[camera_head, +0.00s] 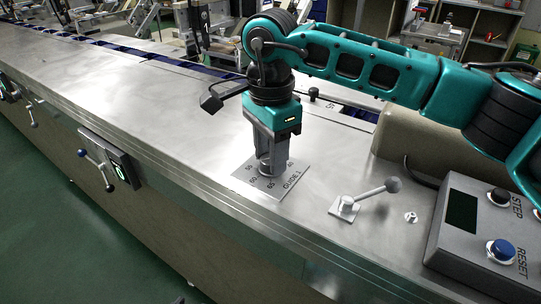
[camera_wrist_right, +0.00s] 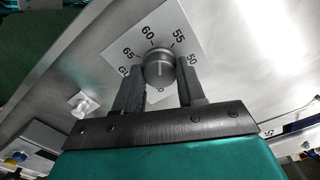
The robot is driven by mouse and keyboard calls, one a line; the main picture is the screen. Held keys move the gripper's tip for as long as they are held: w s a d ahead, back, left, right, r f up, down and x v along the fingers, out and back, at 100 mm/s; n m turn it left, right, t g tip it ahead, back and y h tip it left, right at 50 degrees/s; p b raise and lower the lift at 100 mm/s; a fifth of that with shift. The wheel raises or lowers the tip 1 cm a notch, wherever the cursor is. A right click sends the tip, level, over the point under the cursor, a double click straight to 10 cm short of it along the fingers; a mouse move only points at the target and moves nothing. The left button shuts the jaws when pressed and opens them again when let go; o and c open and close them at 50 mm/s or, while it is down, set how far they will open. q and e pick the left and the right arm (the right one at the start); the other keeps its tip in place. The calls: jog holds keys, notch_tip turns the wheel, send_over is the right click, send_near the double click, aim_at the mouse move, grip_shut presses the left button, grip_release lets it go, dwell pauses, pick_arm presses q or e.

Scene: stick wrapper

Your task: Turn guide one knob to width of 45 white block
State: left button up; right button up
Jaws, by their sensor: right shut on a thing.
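The guide one knob is a dark round knob, seen from above in the right wrist view (camera_wrist_right: 158,68), with a pale line across its top. It sits on a light plate (camera_wrist_right: 118,36) printed with 65, 60, 55 and 50 around it; further marks are partly hidden by the fingers. My left gripper is not in view. I see no white block I can make out.
A control box (camera_head: 480,240) with STEP and RESET buttons is at the lower right. The metal top (camera_head: 140,95) left of the plate is clear. A front-side crank (camera_head: 98,160) hangs by a small display.

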jog(key=m, duration=0.3)
jog(key=shift+b, duration=0.4)
jog(key=m+b, duration=0.1)
jog(key=m, duration=0.6)
jog(key=shift+b, duration=0.3)
jog(key=m, duration=0.2)
jog(key=shift+m, duration=0.4)
jog(key=m+b, duration=0.1)
jog(key=m, duration=0.2)
jog(key=shift+m, duration=0.4)
jog(key=m, duration=0.3)
jog(key=shift+m+b, duration=0.3)
jog(key=shift+b, duration=0.1)
jog(key=m, duration=0.3)
jog(key=shift+b, duration=0.3)
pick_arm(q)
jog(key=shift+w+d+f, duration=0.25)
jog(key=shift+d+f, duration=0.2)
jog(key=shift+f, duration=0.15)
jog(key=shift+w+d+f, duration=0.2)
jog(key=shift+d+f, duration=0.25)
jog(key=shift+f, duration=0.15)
pick_arm(e)
jog(key=shift+m, duration=1.5)
jog(key=shift+r, duration=0.1)
